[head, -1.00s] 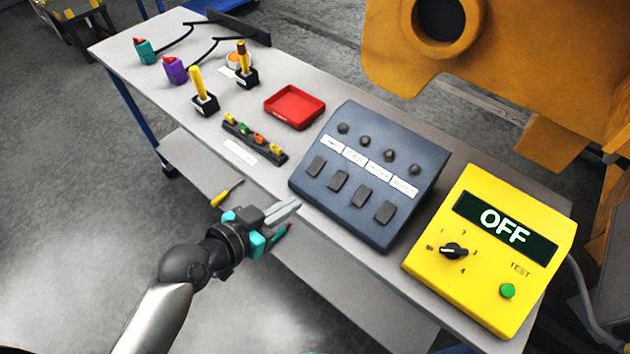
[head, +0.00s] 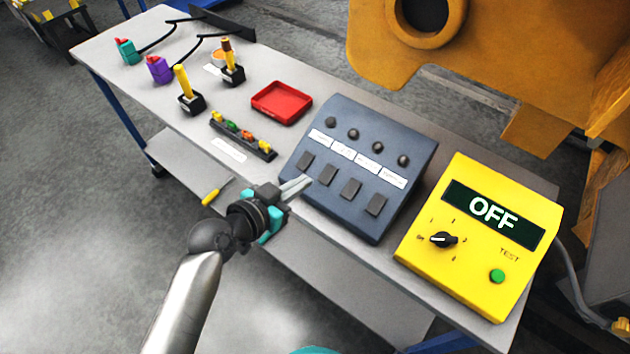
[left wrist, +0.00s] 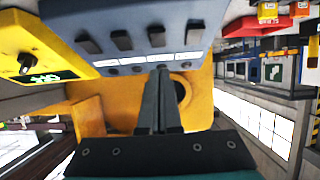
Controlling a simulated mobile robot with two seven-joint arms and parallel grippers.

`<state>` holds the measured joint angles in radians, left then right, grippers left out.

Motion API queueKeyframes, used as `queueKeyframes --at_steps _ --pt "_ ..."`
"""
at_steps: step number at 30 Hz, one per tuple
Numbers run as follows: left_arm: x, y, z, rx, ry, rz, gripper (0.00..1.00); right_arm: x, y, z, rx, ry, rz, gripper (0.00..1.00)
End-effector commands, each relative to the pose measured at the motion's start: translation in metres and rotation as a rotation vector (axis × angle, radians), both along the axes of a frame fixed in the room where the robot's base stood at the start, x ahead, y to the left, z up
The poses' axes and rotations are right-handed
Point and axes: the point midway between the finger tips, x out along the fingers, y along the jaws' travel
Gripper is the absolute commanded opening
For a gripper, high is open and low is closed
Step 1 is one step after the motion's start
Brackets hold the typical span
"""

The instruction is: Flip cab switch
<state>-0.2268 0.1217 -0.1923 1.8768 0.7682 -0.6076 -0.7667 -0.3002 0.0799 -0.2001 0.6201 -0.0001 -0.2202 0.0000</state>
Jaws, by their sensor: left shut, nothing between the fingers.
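A dark blue-grey switch panel (head: 330,205) stands on the bench, with a row of dark rocker switches, white labels and round dark knobs above them. The leftmost rocker switch (head: 305,161) is closest to my left gripper (head: 302,184). My left gripper is shut and empty, its fingertips at the panel's lower left edge; I cannot tell if they touch it. In the left wrist view the panel (left wrist: 200,20) lies beyond the shut fingers (left wrist: 161,95), with the rocker switches (left wrist: 122,39) above the tips. The label text is too small to read. My right gripper is not in view.
A yellow box (head: 470,280) with a screen reading OFF, a dial and a green button stands right of the panel. A red tray (head: 281,103), a strip of small coloured parts (head: 243,137) and yellow-handled levers (head: 186,84) are on the bench (head: 130,80). A large orange casting (head: 490,75) is behind.

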Motion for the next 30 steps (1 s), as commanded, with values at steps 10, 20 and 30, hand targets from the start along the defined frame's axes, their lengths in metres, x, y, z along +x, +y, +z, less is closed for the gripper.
queueKeyframes --at_steps 10,20,30 --pt "0.033 -0.024 -0.032 0.0 0.002 -0.001 0.0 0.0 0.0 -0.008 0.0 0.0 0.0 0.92" --pt "0.039 -0.029 -0.051 0.001 0.0 0.0 0.0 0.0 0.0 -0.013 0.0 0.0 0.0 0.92" --pt "0.039 -0.029 -0.052 0.001 -0.001 0.0 0.0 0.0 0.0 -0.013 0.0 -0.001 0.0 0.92"
